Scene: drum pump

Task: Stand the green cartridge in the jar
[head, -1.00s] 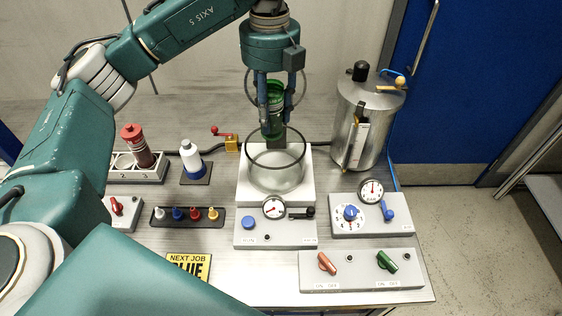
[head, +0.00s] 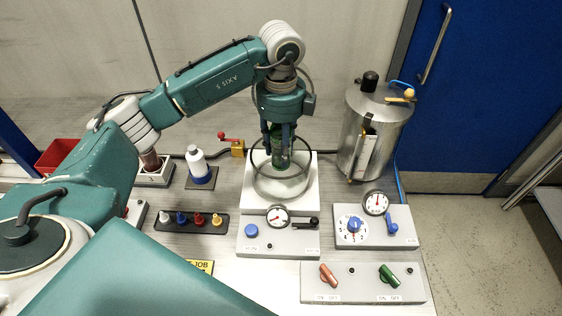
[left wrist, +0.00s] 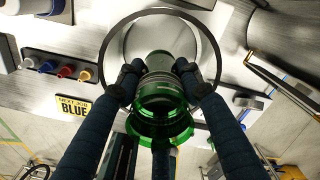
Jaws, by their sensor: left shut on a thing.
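The green cartridge (head: 276,146) is upright in my left gripper (head: 280,140), whose fingers are shut on it. In the head view it shows through and above the clear glass jar (head: 282,188), and its lower part appears inside the rim. In the left wrist view the fingers (left wrist: 158,85) grip both sides of the cartridge (left wrist: 160,120), with the jar's round rim (left wrist: 106,50) around and behind them. I cannot tell whether the cartridge touches the jar floor. My right gripper is not in view.
The jar stands on a white block (head: 252,195) behind a panel with a gauge (head: 278,216). A steel tank (head: 378,130) stands close on the right. A white-blue bottle (head: 198,165) and a rack of coloured plugs (head: 190,222) are on the left.

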